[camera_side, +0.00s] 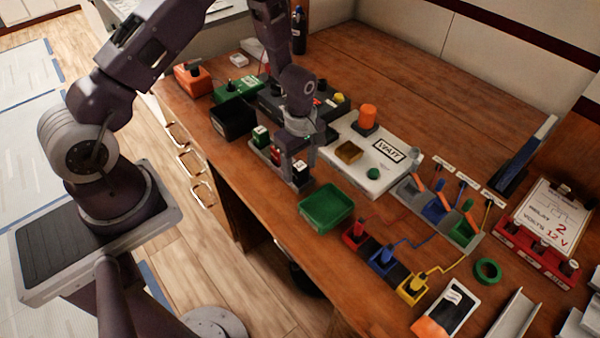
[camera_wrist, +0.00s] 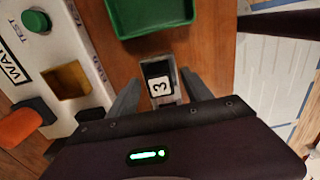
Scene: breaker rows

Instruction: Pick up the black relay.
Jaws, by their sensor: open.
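The black relay (camera_wrist: 158,70) has a white label with a 3 and sits at the near end of a grey rack (camera_side: 266,155). It also shows in the side view (camera_side: 300,172), partly hidden by my gripper. My gripper (camera_wrist: 157,92) is open, with one finger on each side of the relay in the wrist view. In the side view my gripper (camera_side: 298,164) points down over that end of the rack. I cannot tell whether the fingers touch the relay.
An empty green tray (camera_side: 327,207) lies close in front of the rack. A black bin (camera_side: 233,121) is behind to the left. Colored sockets (camera_side: 381,260) and wires lie farther right.

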